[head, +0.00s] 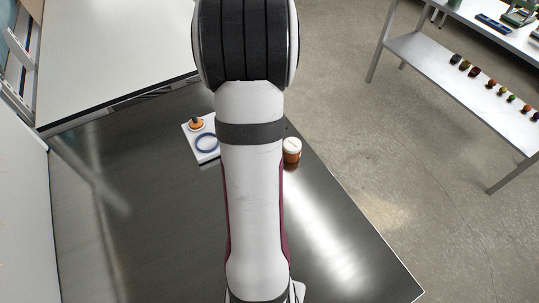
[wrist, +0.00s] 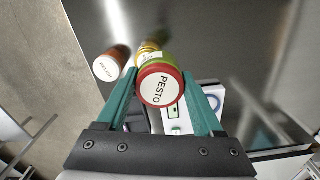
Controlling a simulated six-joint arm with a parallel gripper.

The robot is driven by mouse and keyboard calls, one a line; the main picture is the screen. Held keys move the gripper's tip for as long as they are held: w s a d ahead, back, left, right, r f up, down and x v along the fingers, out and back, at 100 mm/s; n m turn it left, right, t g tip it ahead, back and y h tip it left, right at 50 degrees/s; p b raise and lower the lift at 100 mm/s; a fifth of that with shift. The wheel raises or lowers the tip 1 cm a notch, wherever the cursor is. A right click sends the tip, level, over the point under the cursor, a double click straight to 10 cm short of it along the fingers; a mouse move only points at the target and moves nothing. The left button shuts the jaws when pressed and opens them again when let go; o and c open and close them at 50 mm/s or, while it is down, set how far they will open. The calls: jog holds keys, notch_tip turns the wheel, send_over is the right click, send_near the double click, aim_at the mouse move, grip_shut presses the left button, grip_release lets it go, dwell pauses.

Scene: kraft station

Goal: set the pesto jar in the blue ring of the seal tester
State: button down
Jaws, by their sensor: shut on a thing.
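In the wrist view my gripper (wrist: 158,76) has its two green fingers closed on the pesto jar (wrist: 160,88). The jar has a red-rimmed lid with a white label reading PESTO, and a strip of its green side shows. The white seal tester (head: 201,150) lies on the dark table, left of my arm in the head view. Its blue ring (head: 207,142) looks empty on the part I see. The ring also shows in the wrist view (wrist: 214,103), right of the right finger. The pesto jar and gripper are hidden behind my arm in the head view.
A brown jar with a white lid (head: 292,156) stands right of my arm; it also shows in the wrist view (wrist: 107,66). A yellow item (wrist: 147,48) is partly hidden behind the pesto jar. An orange knob (head: 196,125) stands on the tester. The table's front is clear.

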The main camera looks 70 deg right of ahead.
jog(key=w+d+f+n, duration=0.1)
jog(key=w+d+n, duration=0.1)
jog(key=w, duration=0.7)
jog(key=w+d+f+n, duration=0.1)
jog(key=w+d+n, duration=0.1)
jog(key=w, duration=0.7)
jog(key=shift+f, duration=2.45)
jog(key=shift+f, duration=0.7)
grip_release()
notch_tip(320, 180, up, 8)
